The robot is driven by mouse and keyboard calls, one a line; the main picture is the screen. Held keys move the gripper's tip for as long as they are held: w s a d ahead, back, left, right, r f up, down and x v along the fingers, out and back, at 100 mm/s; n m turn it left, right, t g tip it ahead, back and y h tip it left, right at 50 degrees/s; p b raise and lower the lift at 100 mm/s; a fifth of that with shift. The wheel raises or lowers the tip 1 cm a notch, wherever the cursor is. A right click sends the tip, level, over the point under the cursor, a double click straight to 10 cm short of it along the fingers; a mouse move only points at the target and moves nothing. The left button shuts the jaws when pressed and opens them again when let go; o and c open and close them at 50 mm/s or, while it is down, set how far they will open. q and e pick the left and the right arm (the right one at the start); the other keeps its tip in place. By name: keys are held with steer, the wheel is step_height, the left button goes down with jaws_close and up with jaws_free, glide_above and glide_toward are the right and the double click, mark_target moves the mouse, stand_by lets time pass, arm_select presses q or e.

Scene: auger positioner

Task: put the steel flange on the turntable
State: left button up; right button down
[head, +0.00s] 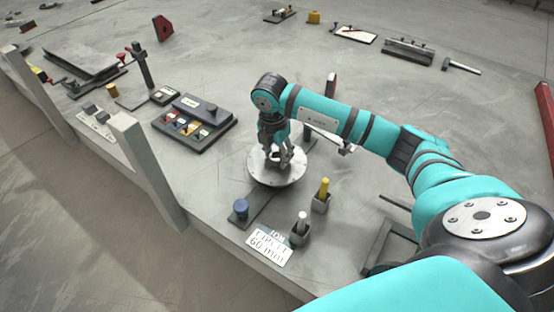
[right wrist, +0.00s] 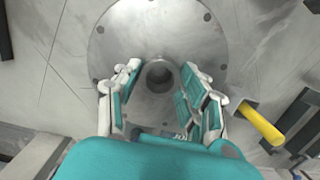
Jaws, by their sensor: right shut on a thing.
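The steel flange (head: 262,176) is a round grey disc with bolt holes around its rim and a raised hub in the middle. My right gripper (head: 279,160) comes down over it from above and is shut on its hub. In the right wrist view the fingers (right wrist: 158,88) stand on both sides of the hub, and the flange (right wrist: 125,35) fills the top middle. The turntable is not clearly seen; the flange may hide it. I cannot tell whether the flange rests on something or hangs just above it. My left gripper is not in view.
A dark plate with a blue knob (head: 240,209) runs out from under the flange. A white card (head: 269,247) lies in front. Yellow (head: 323,189) and white (head: 302,223) markers stand in holders. A control box (head: 193,124) stands left, beside a grey post (head: 146,165) at the edge.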

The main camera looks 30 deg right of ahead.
mark_target(277, 161)
step_height(277, 161, down, 3)
steer(key=shift+r, duration=0.1)
stand_by(0.3)
steer(key=c, duration=0.7)
jaws_free()
steer(key=shift+c, duration=0.2)
steer(key=shift+r, duration=0.35)
steer(key=r, duration=0.3)
steer(key=a+r+b, duration=0.1)
steer(key=r, duration=0.7)
steer(key=shift+s+a+r, duration=0.1)
steer(key=shift+s+a, duration=0.1)
steer(key=shift+s, duration=0.1)
